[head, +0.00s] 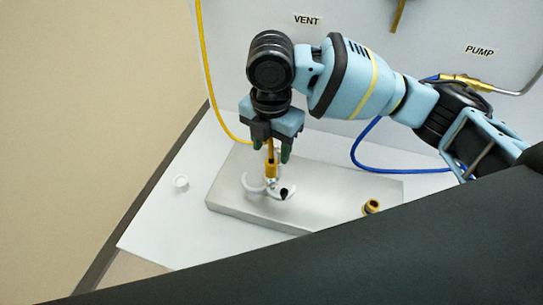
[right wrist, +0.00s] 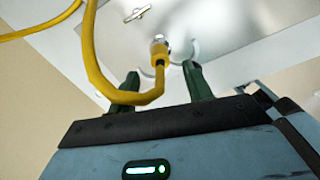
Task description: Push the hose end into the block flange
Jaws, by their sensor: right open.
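The yellow hose (head: 205,60) hangs down the left of the wall panel and passes behind my right gripper. Its end (head: 271,170) points down at the metal block (head: 230,205), at a white, open clamp-like ring (head: 254,186). In the right wrist view the metal tip of the hose end (right wrist: 158,48) is at the block face beside the white ring (right wrist: 182,50); I cannot tell how deep it sits. The flange itself is hidden. My right gripper (head: 271,157) is open, its green fingers on either side of the hose end. My left gripper is not in view.
A brass fitting (head: 372,206) stands on the block's right part. A small white ring (head: 181,182) lies on the bench to the left. A blue hose (head: 400,169) runs behind my right arm. VENT and PUMP labels mark the panel.

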